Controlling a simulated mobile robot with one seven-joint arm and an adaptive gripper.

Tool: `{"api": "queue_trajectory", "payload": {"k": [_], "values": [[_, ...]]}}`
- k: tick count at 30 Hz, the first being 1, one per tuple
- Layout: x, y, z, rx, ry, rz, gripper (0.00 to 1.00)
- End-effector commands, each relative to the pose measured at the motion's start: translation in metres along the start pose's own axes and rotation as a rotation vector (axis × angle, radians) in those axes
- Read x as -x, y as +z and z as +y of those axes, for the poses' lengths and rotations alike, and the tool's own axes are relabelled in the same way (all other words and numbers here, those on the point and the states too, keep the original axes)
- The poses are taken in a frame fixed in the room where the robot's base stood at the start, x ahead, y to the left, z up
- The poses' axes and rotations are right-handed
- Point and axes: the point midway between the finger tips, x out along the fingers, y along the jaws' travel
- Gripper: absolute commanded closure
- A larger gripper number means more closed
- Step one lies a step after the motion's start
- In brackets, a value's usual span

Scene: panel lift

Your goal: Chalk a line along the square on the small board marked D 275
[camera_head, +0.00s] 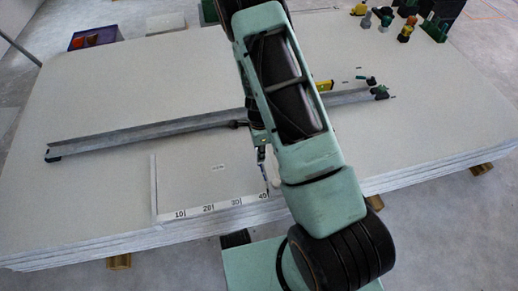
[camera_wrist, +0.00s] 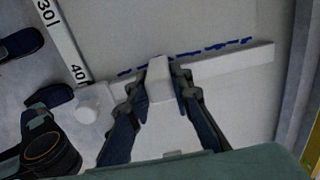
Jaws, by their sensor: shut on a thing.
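In the wrist view my gripper (camera_wrist: 160,88) is shut on a pale block (camera_wrist: 158,70). A pale bar (camera_wrist: 235,59) extends to the right from behind the fingers; I cannot tell whether it joins the block. A broken blue line (camera_wrist: 215,48) runs along the bar's far side on a light surface. A white ruler arm with black numbers (camera_wrist: 66,45) ends near 40 at the upper left, and shows in the head view (camera_head: 222,205) along the near edge of the panel stack (camera_head: 75,205). A narrow pale strip (camera_head: 154,185) rises from its left end. No D 275 mark is readable.
A long grey metal rail (camera_head: 150,131) lies across the panels, beyond my gripper. A yellow level (camera_head: 325,86) lies near its right part. A box with red contents (camera_head: 95,37) and several coloured items stand along the far edge. The left panel surface is clear.

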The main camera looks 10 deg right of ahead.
Motion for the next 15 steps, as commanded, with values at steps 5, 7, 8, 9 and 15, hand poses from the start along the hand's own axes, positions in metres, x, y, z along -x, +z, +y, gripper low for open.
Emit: {"api": "queue_trajectory", "payload": {"k": [5,7,8,9,15], "values": [[0.000,0.000,0.011,0.001,0.006,0.000,1.00],[0.000,0.000,0.013,0.001,0.005,0.000,1.00],[0.000,0.000,0.013,0.001,0.005,0.000,1.00],[0.000,0.000,0.013,0.001,0.004,0.000,1.00],[0.001,0.000,0.019,-0.001,0.003,-0.001,1.00]]}}
